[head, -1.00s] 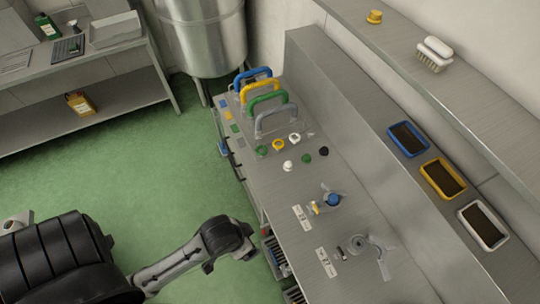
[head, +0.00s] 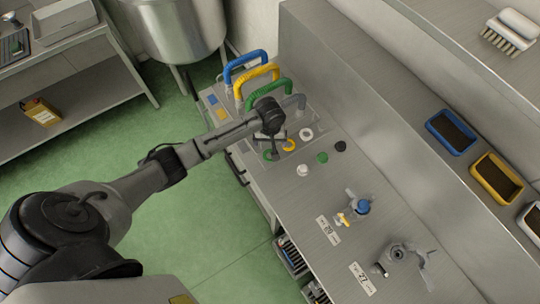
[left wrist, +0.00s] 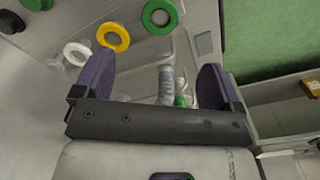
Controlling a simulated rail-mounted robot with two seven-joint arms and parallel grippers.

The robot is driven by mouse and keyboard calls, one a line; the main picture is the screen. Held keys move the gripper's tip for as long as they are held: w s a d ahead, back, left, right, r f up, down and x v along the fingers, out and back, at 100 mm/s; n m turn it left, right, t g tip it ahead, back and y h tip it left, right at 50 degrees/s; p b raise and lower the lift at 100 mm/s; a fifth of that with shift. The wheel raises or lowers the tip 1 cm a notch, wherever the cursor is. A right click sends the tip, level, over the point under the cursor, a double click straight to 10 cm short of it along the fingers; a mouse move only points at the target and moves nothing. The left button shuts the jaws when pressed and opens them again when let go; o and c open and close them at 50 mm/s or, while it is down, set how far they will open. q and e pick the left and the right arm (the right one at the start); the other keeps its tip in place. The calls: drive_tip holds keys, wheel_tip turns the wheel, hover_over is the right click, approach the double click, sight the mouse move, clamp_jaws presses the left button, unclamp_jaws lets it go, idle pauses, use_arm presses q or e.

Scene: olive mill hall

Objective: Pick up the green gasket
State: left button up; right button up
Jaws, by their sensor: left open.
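The green gasket (head: 268,155) is a flat ring on the steel bench top, at the left end of a row with a yellow ring (head: 290,145) and a white ring (head: 306,134). It also shows in the left wrist view (left wrist: 148,22), at the top, beyond the fingers. My left gripper (head: 277,141) is over the row, by the green and yellow rings, partly covering them in the head view. In the left wrist view the two purple fingers (left wrist: 156,72) are wide apart with nothing held. My right gripper is in neither view.
Upright blue (head: 246,64), yellow (head: 256,80), green and grey handles stand just behind the rings. White, green (head: 322,158) and black plugs lie in front. Two valve-like fittings (head: 357,206) stand nearer. A raised ledge with framed trays (head: 450,130) runs along the right.

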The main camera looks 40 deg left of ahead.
sight(270, 157)
use_arm(q)
wheel_tip(270, 157, down, 11)
drive_tip(key=shift+s+d+f, duration=0.1)
drive_tip(key=shift+s+f, duration=0.05)
idle(0.6)
drive_tip(key=shift+c, duration=0.2)
drive_tip(key=c, duration=1)
drive_tip(key=shift+o, duration=0.2)
